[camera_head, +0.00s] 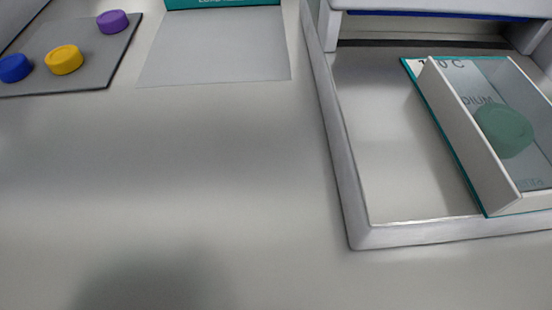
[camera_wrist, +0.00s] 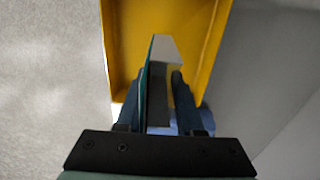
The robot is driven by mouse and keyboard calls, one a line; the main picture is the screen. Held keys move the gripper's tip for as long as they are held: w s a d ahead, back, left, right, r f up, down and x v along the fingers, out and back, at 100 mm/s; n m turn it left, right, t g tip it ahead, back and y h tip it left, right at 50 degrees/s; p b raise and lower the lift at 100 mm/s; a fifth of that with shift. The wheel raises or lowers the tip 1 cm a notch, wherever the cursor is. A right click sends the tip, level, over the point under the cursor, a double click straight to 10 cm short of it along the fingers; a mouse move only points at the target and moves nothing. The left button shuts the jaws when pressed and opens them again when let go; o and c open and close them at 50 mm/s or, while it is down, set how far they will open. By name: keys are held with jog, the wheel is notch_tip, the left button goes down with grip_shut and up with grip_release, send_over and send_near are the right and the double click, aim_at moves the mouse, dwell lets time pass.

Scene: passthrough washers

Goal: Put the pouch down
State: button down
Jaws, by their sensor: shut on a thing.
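In the wrist view, my gripper (camera_wrist: 157,76) is shut on a thin, flat item with a teal edge and a grey-white face, seen nearly edge-on. I take this item to be the pouch (camera_wrist: 166,49). It stands up between the two dark fingers and reaches past their tips. A yellow open-topped container (camera_wrist: 112,45) lies beyond the fingers, with the pouch in front of its inside. I cannot tell how far the pouch is from the container's floor. My gripper and the held pouch are not in the head view.
In the head view, a framed bay (camera_head: 345,180) holds a teal-edged, walled box (camera_head: 455,110) with a green disc (camera_head: 503,130). A dark mat (camera_head: 90,65) carries blue, yellow and purple caps. A grey sheet (camera_head: 215,50) lies nearby. The front middle of the surface is clear.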

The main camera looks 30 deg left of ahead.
notch_tip(320, 180, down, 5)
jog(key=shift+b, duration=1.25)
jog(key=shift+f, duration=0.2)
jog(key=c, duration=0.5)
grip_release()
jog(key=shift+c, duration=0.2)
notch_tip(320, 180, up, 12)
jog(key=p, duration=0.6)
jog(key=shift+r, duration=0.2)
